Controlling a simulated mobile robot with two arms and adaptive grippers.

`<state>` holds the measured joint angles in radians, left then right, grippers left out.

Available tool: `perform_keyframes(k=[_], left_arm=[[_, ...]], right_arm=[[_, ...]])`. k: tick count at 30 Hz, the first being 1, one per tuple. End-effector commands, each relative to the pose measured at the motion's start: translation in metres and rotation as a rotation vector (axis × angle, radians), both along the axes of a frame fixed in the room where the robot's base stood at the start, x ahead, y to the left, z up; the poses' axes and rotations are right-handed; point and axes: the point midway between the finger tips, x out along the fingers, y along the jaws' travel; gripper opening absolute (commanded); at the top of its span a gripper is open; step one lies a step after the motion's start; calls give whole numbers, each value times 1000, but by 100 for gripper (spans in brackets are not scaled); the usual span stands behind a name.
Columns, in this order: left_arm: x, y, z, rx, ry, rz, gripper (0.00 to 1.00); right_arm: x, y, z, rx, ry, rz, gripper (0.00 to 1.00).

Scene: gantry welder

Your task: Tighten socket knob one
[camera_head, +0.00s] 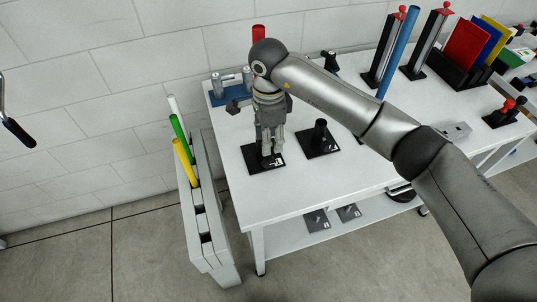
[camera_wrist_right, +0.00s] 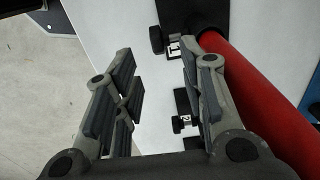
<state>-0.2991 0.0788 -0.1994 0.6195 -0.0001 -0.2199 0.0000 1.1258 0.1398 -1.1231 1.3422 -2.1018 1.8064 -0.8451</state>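My right gripper (camera_head: 271,148) points down over a black base plate (camera_head: 267,168) near the table's left front corner. A red tube (camera_head: 258,33) shows behind and above it in the head view. In the right wrist view the red tube (camera_wrist_right: 262,100) runs down the right side, out of a black socket (camera_wrist_right: 200,14). Knob one (camera_wrist_right: 157,40), small and black, sits beside the label "1" on the socket. A second knob (camera_wrist_right: 177,123) with the label "2" is lower. The right gripper (camera_wrist_right: 157,70) is open, with nothing seen between its fingers. My left gripper is not in view.
Another black socket stand (camera_head: 319,140) stands just right of the gripper. A rack (camera_head: 207,230) at left holds green, yellow and white tubes. A blue tube (camera_head: 398,50) stands at the back. The white table (camera_head: 350,175) is clear in front.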

Motion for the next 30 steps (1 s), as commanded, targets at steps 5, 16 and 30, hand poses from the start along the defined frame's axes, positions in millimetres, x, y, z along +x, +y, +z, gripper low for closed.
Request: perform_keyframes(k=[5,16,30], left_arm=[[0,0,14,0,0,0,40],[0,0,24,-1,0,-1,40],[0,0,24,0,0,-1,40]], right_arm=[[-2,0,-34,0,5,0,38],[-1,1,-81,3,2,2,38],[0,1,-83,3,0,3,17]])
